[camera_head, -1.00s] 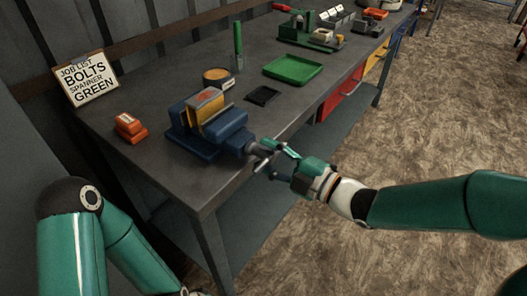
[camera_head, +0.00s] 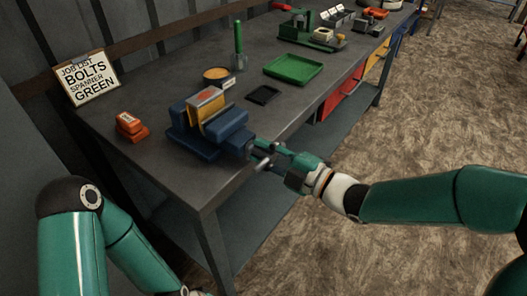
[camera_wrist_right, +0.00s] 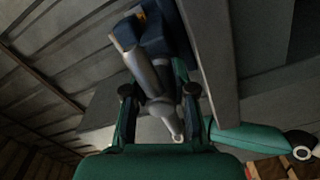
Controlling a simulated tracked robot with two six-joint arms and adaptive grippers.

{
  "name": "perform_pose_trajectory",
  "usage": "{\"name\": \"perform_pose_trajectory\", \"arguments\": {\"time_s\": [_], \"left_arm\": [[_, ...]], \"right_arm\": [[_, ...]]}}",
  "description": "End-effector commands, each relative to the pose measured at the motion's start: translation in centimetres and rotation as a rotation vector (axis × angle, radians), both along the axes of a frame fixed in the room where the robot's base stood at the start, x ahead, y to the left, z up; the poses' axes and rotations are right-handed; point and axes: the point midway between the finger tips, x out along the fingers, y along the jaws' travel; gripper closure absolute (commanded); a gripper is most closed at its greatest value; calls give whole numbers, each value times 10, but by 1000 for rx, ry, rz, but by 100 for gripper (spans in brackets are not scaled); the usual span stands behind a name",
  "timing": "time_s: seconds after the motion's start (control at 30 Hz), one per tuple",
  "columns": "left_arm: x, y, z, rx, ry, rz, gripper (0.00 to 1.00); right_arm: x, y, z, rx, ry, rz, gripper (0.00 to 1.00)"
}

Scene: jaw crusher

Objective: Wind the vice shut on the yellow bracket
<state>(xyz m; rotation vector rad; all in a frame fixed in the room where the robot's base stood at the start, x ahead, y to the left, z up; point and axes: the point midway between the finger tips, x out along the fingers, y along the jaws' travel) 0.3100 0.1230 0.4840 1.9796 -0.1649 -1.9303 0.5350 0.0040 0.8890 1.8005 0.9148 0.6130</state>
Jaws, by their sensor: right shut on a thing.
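The blue vice (camera_head: 205,143) is on the near corner of the bench. The yellow bracket (camera_head: 213,107) stands upright between its jaws; I cannot tell whether both jaws touch it. My right gripper (camera_head: 264,156) is at the vice's front, just off the bench edge, shut on the vice handle (camera_head: 262,168). In the right wrist view, the grey spindle (camera_wrist_right: 143,70) runs from the vice toward me, and the handle's end (camera_wrist_right: 177,134) lies between my fingertips (camera_wrist_right: 160,95).
On the bench are an orange block (camera_head: 130,127), a round tin (camera_head: 217,76), a black tray (camera_head: 263,95), a green tray (camera_head: 293,66) and a green-handled tool (camera_head: 239,45). A job list sign (camera_head: 88,78) leans at the back left. The floor right of the bench is clear.

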Motion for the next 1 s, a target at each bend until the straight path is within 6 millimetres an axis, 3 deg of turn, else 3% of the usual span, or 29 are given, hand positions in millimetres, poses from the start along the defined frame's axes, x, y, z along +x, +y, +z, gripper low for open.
{"name": "perform_pose_trajectory", "arguments": {"time_s": [0.37,1.0], "left_arm": [[0,0,-6,0,0,0,100],[0,0,-8,0,0,0,100]], "right_arm": [[-2,0,-7,74,122,0,100],[-3,1,-9,410,591,-3,100]]}}
